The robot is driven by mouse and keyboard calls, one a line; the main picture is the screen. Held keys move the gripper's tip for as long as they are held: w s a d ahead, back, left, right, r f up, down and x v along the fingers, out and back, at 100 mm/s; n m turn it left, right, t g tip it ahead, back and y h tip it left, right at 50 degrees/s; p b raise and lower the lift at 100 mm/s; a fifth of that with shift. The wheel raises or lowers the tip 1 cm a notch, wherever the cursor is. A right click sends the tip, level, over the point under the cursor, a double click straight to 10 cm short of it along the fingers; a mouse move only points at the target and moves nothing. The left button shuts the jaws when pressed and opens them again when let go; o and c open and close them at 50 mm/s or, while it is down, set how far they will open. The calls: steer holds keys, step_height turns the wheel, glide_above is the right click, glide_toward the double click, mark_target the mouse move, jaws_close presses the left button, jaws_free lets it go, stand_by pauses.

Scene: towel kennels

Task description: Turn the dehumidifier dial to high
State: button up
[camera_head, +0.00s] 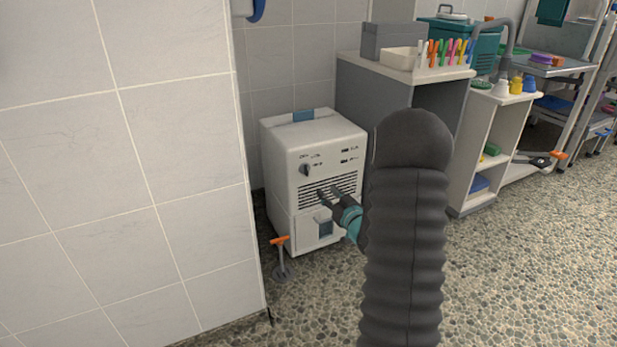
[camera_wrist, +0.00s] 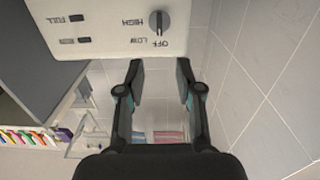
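The white dehumidifier (camera_head: 283,185) stands on the floor in a nook by the tiled wall. Its dark dial (camera_head: 305,170) is at the upper left of the front panel. In the wrist view the panel appears upside down; the dial (camera_wrist: 159,21) has the labels OFF, LOW and HIGH beside it. The dial's grip runs up and down in that picture, one end towards OFF. My gripper (camera_head: 323,194) is in front of the vent slots, lower than the dial and to its right. In the wrist view its two fingers (camera_wrist: 160,70) are apart with nothing between them, clear of the dial.
A grey-sided cabinet (camera_head: 350,95) with a bin, tray and coloured pegs stands right of the dehumidifier. A tiled wall (camera_head: 130,170) closes the left side. An orange-handled object (camera_head: 280,258) stands on the floor by the dehumidifier's left corner. The pebbled floor (camera_head: 530,260) at right is open.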

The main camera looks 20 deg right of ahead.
mark_target(307, 171)
steer(key=w, duration=1.3)
steer(key=shift+w+a+f, duration=0.15)
steer(key=shift+w+f, duration=0.1)
steer(key=shift+w, duration=0.15)
steer(key=shift+c, duration=0.2)
jaws_close()
